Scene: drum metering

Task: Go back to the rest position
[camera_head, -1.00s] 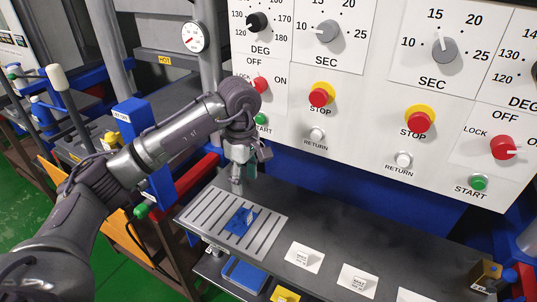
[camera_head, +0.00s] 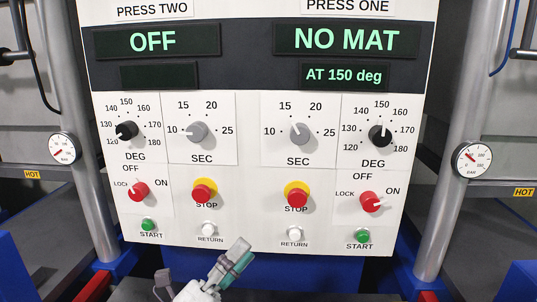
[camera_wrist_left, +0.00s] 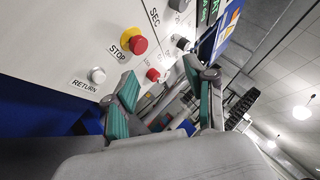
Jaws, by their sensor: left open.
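My left gripper (camera_head: 204,268) shows at the bottom of the head view, in front of the lower edge of the control panel (camera_head: 250,215). Its fingers are spread, with teal pads, and nothing is between them. In the left wrist view the open fingers (camera_wrist_left: 160,82) stand apart before the panel, a red stop button (camera_wrist_left: 138,45) and a white return button (camera_wrist_left: 96,75). Most of the left arm is out of the head view. My right gripper is not in view.
The press two display (camera_head: 157,41) reads OFF; the press one display (camera_head: 346,40) reads NO MAT, with AT 150 deg below. Dials, red lock switches and green start buttons (camera_head: 148,225) cover the panel. Grey posts with gauges (camera_head: 64,148) stand on both sides.

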